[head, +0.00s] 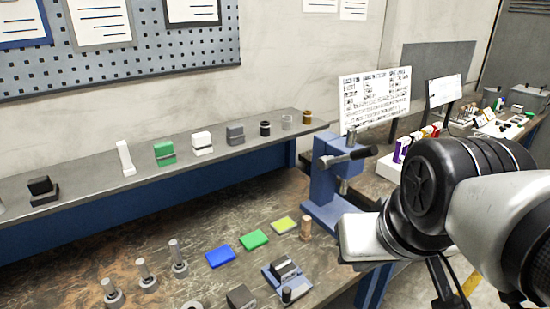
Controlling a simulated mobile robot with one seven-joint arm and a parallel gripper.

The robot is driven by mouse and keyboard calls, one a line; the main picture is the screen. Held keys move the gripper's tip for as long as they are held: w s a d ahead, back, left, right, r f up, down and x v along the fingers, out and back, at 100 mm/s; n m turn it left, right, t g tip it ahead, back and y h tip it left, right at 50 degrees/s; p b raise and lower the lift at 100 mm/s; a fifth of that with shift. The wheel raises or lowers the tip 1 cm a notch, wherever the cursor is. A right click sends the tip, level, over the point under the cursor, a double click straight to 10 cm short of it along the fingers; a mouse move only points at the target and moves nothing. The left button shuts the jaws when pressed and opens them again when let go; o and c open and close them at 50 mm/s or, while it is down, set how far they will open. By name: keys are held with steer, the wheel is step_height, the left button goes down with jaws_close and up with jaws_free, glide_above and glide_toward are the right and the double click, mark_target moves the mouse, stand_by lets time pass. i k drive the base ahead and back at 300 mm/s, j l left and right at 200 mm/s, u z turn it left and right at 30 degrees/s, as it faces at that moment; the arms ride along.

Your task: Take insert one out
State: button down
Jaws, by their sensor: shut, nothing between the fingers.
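I cannot tell which object is insert one, as no readable label marks it. Small round pieces stand on the raised shelf: a black one (265,128), a pale one (287,122) and a brown one (307,117). A grey-blue fixture (286,280) with dark parts on it sits at the front of the bench. My gripper (358,240) is at the right, beside the blue press (325,175) and apart from the shelf pieces. It is shut and empty; its fingertips are hard to make out. My arm hides part of the bench behind it.
Blue (220,257), green (254,240) and yellow-green (285,225) pads lie on the worn bench. Several grey posts (178,257) stand at the left front. A small wooden piece (306,228) stands near the press. The shelf (80,185) runs along the back with blocks on it.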

mark_target(283, 269)
steer(key=i+l, duration=0.1)
steer(key=l, duration=0.4)
steer(key=l+u, duration=0.7)
steer(key=i+j+u, duration=0.1)
steer(key=i+u, duration=0.15)
steer(key=u, duration=0.25)
steer(key=i+u, duration=0.2)
steer(key=u, duration=0.25)
